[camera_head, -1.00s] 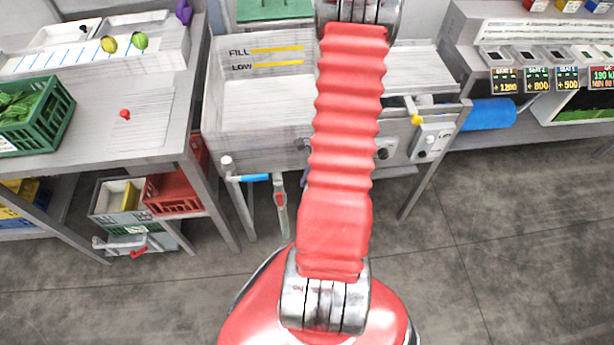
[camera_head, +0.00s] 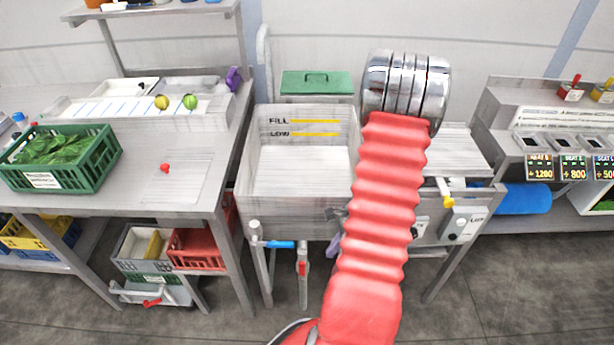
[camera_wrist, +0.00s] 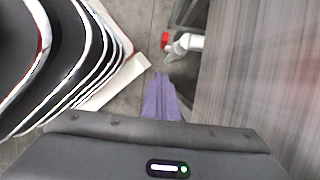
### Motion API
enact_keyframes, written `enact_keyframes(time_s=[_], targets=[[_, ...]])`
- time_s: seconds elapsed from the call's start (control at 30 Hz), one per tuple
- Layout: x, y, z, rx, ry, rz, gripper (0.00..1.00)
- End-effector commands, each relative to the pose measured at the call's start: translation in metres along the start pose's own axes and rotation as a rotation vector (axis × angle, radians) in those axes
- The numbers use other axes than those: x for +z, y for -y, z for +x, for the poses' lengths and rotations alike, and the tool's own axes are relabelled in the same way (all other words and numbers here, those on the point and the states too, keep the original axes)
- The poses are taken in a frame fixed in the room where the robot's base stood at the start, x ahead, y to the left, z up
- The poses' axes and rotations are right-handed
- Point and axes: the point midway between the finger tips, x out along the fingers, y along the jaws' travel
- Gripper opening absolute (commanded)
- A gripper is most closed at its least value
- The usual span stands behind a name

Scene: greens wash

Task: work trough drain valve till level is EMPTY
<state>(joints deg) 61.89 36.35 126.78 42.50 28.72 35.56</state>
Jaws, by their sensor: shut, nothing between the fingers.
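The grey trough (camera_head: 254,200) stands in the middle of the head view, with yellow FILL and LOW lines on its back wall. Its inside looks pale, and I cannot make out a water surface. Below its front left are a blue lever (camera_head: 280,244) and a vertical pipe with a red valve handle (camera_head: 303,267). My gripper's purple fingers (camera_head: 333,246) show partly beside my red arm, in front of the trough and right of the red handle. In the wrist view the fingers (camera_wrist: 162,98) are shut and empty. A red-tipped white fitting (camera_wrist: 185,45) lies beyond them, apart.
A control box (camera_head: 461,224) and a yellow-tipped lever (camera_head: 447,202) are on the trough's right side. A blue roll (camera_head: 524,198) is farther right. The left bench holds a green crate (camera_head: 103,161) of leaves. A red crate (camera_head: 197,249) sits under it. Floor in front is clear.

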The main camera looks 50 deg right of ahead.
Motion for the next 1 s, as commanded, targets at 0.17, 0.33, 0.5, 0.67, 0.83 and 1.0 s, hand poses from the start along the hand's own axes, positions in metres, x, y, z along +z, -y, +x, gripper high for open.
enact_keyframes(time_s=[0.17,0.33,0.5,0.67,0.83,1.0], targets=[[0.001,0.0,0.0,0.0,0.0,-0.004,0.06],[0.012,0.001,-0.008,0.001,-0.002,-0.061,0.18],[0.037,0.002,-0.026,0.005,-0.008,-0.207,0.19],[0.069,-0.002,-0.047,0.016,-0.016,-0.391,0.19],[0.104,-0.011,-0.072,0.03,-0.031,-0.611,0.19],[0.14,-0.026,-0.098,0.048,-0.053,-0.856,0.19]])
